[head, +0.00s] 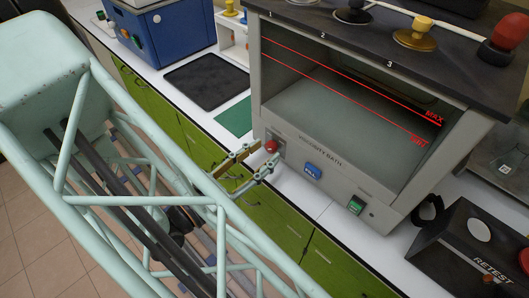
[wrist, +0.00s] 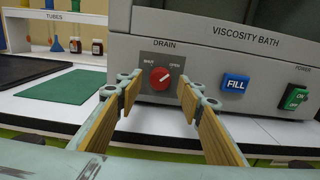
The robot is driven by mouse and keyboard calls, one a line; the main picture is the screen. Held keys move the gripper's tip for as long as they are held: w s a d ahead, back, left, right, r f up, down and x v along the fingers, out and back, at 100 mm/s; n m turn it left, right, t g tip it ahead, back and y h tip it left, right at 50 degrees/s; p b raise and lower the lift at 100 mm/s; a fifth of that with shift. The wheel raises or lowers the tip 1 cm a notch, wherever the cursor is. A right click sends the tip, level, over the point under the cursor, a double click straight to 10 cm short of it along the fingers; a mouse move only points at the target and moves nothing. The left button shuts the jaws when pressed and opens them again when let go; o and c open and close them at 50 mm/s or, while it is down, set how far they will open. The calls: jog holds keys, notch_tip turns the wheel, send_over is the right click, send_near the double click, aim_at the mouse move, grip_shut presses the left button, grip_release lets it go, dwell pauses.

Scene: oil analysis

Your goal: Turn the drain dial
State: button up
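The red drain dial (wrist: 160,78) sits on a grey plate marked DRAIN on the front of the viscosity bath (wrist: 215,62). In the head view the dial (head: 271,146) is at the lower left of the bath's front. My gripper (wrist: 158,88) is open, with wood-coloured finger pads left and right of the dial in the wrist view. In the head view my gripper (head: 257,159) reaches toward the dial; I see no clear contact.
The blue FILL button (head: 313,171) and green power switch (head: 356,204) are right of the dial. A green mat (wrist: 56,87) and black mat (head: 206,80) lie left on the white counter. A black RETEST box (head: 462,250) stands at right. Green cabinets (head: 270,215) are below.

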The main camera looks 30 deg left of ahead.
jog(key=shift+w+d, duration=0.1)
jog(key=shift+w, duration=0.45)
jog(key=c, duration=0.8)
jog(key=shift+c, duration=0.2)
